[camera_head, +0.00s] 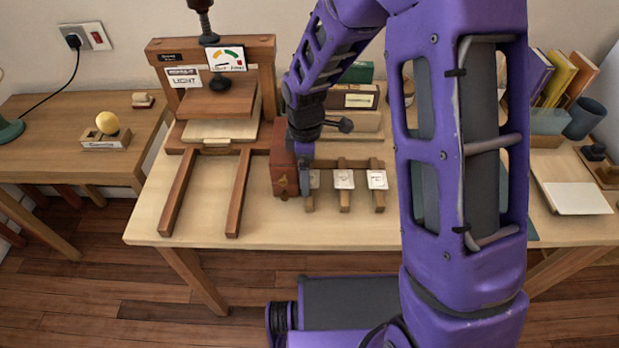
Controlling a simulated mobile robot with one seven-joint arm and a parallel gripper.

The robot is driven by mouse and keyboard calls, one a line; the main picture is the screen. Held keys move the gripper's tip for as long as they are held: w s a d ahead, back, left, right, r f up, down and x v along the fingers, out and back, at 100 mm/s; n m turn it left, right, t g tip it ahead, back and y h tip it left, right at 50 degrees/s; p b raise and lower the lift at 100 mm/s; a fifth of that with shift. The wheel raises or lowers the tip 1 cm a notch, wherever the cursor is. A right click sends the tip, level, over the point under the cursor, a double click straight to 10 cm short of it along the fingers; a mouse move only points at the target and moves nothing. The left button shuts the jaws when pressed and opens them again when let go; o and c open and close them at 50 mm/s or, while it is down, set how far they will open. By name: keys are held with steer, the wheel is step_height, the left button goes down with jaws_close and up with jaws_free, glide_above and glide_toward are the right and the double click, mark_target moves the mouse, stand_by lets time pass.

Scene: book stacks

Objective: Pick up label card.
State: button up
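Three small white label cards sit on a row of wooden stands on the table: the left card (315,179), the middle card (344,179) and the right card (377,179). Each has small dark markings that I cannot read. My gripper (307,190) points down at the left stand, and its grey end partly covers the left card. I cannot tell whether it touches that card, or whether its fingers are open or shut.
A red-brown box (284,172) stands close to the left of my gripper. A wooden press (213,88) with two long rails stands further left. A dark box with a pale label (354,98) is behind the stands. The table front (320,228) is clear.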

steer(key=c, duration=1.3)
step_height(320, 180, up, 18)
steer(key=p, duration=0.3)
steer(key=shift+r, duration=0.1)
